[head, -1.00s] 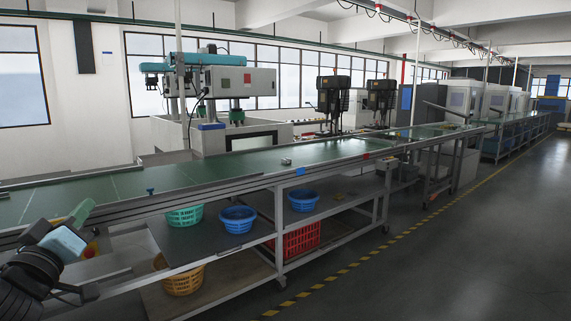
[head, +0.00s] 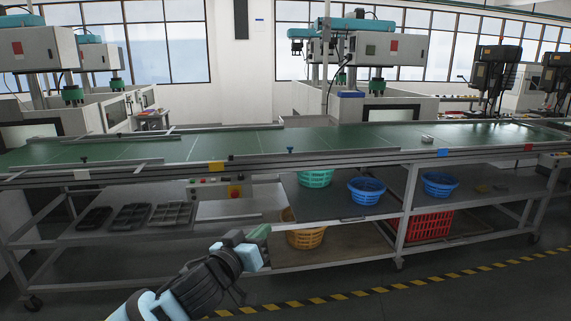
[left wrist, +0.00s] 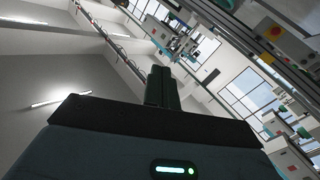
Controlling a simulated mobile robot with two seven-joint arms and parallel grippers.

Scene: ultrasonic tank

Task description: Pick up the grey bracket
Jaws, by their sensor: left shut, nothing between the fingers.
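A small grey object (head: 428,139), which looks like the grey bracket, lies on the green conveyor top (head: 330,142) at the right in the head view. It is too small to tell its exact shape. My left gripper (head: 260,234) is at the lower middle of the head view, in front of the conveyor and well away from the grey object. Its fingers are together and empty in the left wrist view (left wrist: 161,86). The grey object does not show in the left wrist view. My right gripper is not in view.
Blue baskets (head: 367,197), a green basket (head: 314,179), a yellow basket (head: 306,238) and a red crate (head: 430,227) stand on shelves below the conveyor. Dark trays (head: 131,215) lie at left. Machines stand behind the conveyor. The floor in front is clear.

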